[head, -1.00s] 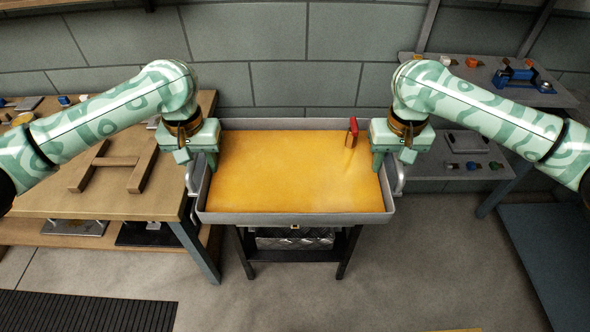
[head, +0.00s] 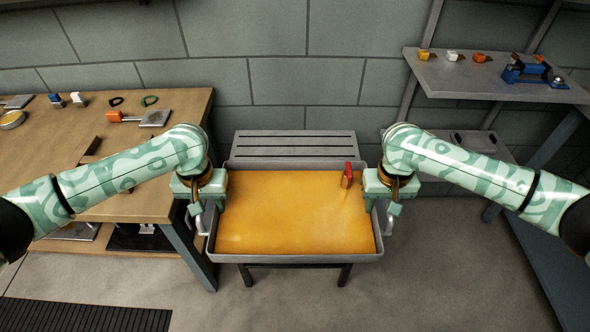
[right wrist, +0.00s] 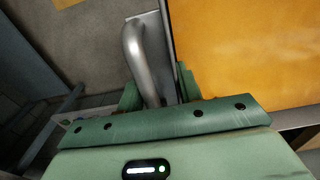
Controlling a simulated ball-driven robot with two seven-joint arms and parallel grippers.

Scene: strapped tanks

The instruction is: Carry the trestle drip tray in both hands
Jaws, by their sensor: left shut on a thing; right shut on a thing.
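The drip tray (head: 300,258) is a wide grey metal tray with an orange inside; whether that is liquid or a coloured floor I cannot tell. It looks about level. My left gripper (head: 202,220) is shut on its left handle. My right gripper (head: 388,212) is shut on its right handle; that metal bar handle (right wrist: 134,52) shows between my fingers (right wrist: 155,98) in the right wrist view. A small red-topped object (head: 348,177) stands in the tray near the right back. The slatted grey trestle top (head: 294,145) shows behind the tray; the tray hides its front part.
A wooden bench (head: 150,190) with several small tools stands close on the left. A grey shelf (head: 480,78) with a blue device (head: 530,70) is at the right back, above a blue-grey table (head: 545,240). A black slatted mat (head: 85,312) lies front left. The floor in front is clear.

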